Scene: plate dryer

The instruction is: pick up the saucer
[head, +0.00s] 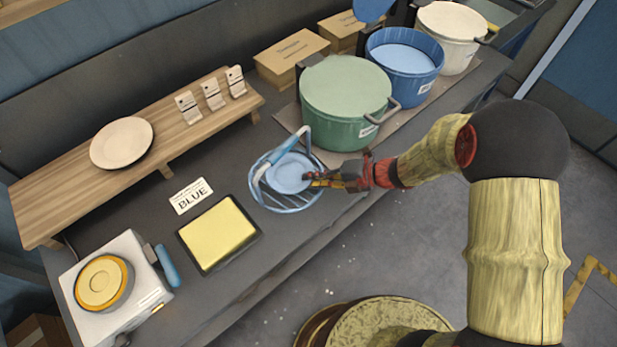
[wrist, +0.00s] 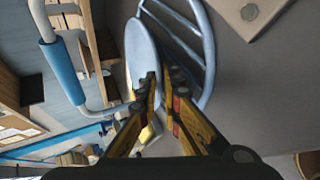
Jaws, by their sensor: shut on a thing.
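The saucer (head: 289,170) is a light blue disc, tilted within the blue wire basket (head: 288,208) near the middle of the counter. My gripper (head: 307,181) reaches in from the right and is shut on the saucer's near right edge. In the wrist view the saucer (wrist: 140,50) appears nearly edge-on, with its rim between my fingertips (wrist: 162,82). The curved wires of the basket (wrist: 207,45) lie close beside it. Whether the saucer still touches the basket cannot be told.
The basket's raised handle (head: 282,152) stands close behind the saucer. A green pot (head: 345,95) stands just behind my gripper, with blue (head: 403,65) and white (head: 450,35) pots beyond. A yellow pad (head: 217,235) and wooden shelf (head: 60,190) lie left.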

